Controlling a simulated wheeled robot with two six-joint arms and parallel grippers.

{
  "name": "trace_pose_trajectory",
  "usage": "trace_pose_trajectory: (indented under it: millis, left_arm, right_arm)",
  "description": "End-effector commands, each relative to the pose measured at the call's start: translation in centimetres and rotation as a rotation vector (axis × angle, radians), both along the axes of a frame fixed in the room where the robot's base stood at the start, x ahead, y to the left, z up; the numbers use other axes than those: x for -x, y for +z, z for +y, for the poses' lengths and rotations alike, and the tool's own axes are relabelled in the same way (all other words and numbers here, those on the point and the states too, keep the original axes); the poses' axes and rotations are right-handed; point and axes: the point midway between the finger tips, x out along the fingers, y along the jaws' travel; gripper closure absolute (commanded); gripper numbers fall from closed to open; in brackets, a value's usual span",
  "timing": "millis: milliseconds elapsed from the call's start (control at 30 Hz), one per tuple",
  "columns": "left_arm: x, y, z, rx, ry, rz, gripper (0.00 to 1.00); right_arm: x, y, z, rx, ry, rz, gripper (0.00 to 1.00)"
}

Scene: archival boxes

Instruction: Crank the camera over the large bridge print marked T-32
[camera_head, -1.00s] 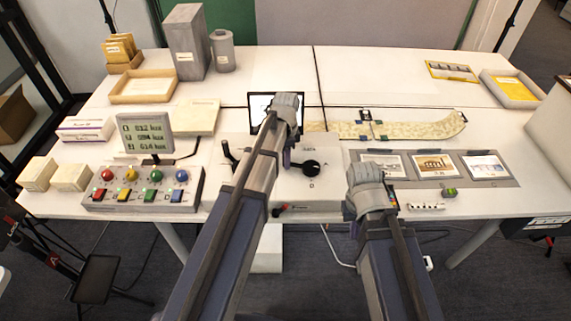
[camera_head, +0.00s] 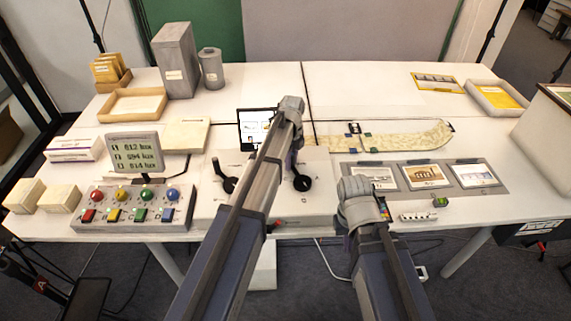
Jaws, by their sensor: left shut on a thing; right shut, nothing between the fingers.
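My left gripper (camera_head: 292,152) is over the white box (camera_head: 318,208). It is shut on the handle of the black crank (camera_head: 302,184); the grip is mostly hidden behind my wrist. The crank arm points away from me. A grey mat (camera_head: 408,187) to the right holds three prints: a left print (camera_head: 378,176), a middle print with an arched structure (camera_head: 425,176) and a right print (camera_head: 476,175). Their labels are too small to read. My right gripper (camera_head: 364,198) is shut and empty, in front of the left print. I cannot identify the camera itself.
A small screen (camera_head: 254,122) is partly hidden by my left arm. A second black lever (camera_head: 226,181) is left of the crank. A console with coloured buttons (camera_head: 135,208) and a lux display (camera_head: 135,153) stand left. A long patterned strip (camera_head: 410,139) lies behind the mat.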

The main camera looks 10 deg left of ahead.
Motion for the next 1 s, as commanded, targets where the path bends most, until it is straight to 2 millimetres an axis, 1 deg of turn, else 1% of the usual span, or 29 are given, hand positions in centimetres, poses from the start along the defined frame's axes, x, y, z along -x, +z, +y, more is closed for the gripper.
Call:
trace_pose_trajectory:
  millis: [33, 200, 400, 667, 700, 800, 833, 867, 1000]
  left_arm:
    - [-0.6, 0.0, -0.6, 0.003, 0.004, -0.005, 1.0]
    - [-1.2, 0.0, -1.9, 0.006, 0.006, -0.005, 1.0]
    - [-1.6, 0.0, -3.5, 0.009, 0.008, -0.003, 1.0]
    - [-1.6, 0.0, -5.7, 0.008, 0.008, 0.001, 1.0]
    - [-1.5, 0.0, -6.0, 0.008, -0.002, 0.002, 1.0]
    - [-1.3, 0.0, -6.6, 0.007, -0.104, 0.004, 1.0]
    - [-1.3, 0.0, -6.5, 0.007, -0.106, 0.005, 1.0]
    - [-1.3, 0.0, -6.4, 0.007, -0.103, 0.005, 0.97]
    - [-1.4, 0.0, -6.4, 0.004, -0.101, 0.003, 0.82]
  right_arm:
    - [0.0, 0.0, 0.0, 0.0, 0.0, 0.0, 1.0]
    - [0.0, 0.0, 0.0, 0.0, 0.0, 0.0, 1.0]
    - [0.0, 0.0, 0.0, 0.0, 0.0, 0.0, 1.0]
    - [0.0, 0.0, 0.0, 0.0, 0.0, 0.0, 1.0]
    - [0.0, 0.0, 0.0, 0.0, 0.0, 0.0, 1.0]
    - [0.0, 0.0, 0.0, 0.0, 0.0, 0.0, 1.0]
    - [0.0, 0.0, 0.0, 0.0, 0.0, 0.0, 1.0]
    - [0.0, 0.0, 0.0, 0.0, 0.0, 0.0, 1.0]
    - [0.0, 0.0, 0.0, 0.0, 0.0, 0.0, 1.0]
